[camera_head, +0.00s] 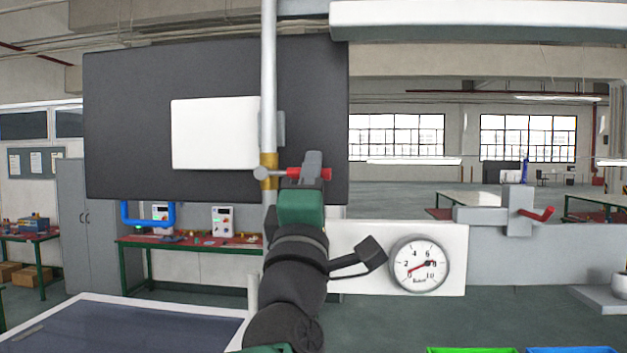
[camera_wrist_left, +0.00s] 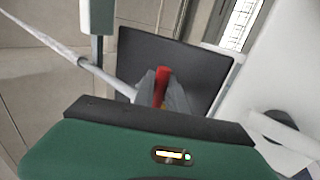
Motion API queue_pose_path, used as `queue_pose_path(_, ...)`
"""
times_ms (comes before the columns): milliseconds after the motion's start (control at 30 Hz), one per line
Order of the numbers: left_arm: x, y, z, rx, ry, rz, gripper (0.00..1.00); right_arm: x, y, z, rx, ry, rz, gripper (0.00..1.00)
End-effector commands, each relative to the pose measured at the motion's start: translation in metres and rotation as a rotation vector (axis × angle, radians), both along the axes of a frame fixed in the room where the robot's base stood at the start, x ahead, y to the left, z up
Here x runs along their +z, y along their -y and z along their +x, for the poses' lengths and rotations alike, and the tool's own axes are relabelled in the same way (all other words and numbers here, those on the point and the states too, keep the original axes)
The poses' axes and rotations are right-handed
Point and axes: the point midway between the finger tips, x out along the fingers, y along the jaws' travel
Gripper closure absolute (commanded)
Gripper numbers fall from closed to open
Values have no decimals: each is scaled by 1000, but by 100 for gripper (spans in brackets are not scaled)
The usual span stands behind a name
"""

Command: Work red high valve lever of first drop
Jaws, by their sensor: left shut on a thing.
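The red valve lever (camera_head: 324,174) sits on a brass valve (camera_head: 269,170) on the vertical grey pipe (camera_head: 268,80), in front of a dark panel. My left gripper (camera_head: 311,164) is raised to it, with its fingers around the red lever. In the left wrist view the red lever (camera_wrist_left: 162,86) shows between the grey fingers (camera_wrist_left: 163,97), which are shut on it. The lever points sideways to the right of the pipe in the head view. The brass part is mostly hidden in the wrist view. My right gripper is in neither view.
A dark panel (camera_head: 130,120) with a white box (camera_head: 212,135) stands behind the pipe. A pressure gauge (camera_head: 419,265) is at lower right of my arm. Another red lever (camera_head: 540,214) is farther right.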

Motion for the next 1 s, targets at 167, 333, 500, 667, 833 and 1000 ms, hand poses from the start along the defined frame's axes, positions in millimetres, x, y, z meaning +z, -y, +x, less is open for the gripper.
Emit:
queue_pose_path(167,-7,3,3,-4,-14,12,100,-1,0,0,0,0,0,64)
queue_pose_path(333,-8,4,4,-5,-16,12,100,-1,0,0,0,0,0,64)
queue_pose_path(500,-8,4,4,-5,-15,11,66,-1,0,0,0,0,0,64)
queue_pose_path(667,-5,3,2,-4,-11,9,62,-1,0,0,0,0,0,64)
queue_pose_path(833,-7,2,-2,-3,-7,8,62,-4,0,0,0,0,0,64)
queue_pose_path(1000,-28,1,-27,-4,-6,8,62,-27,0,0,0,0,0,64)
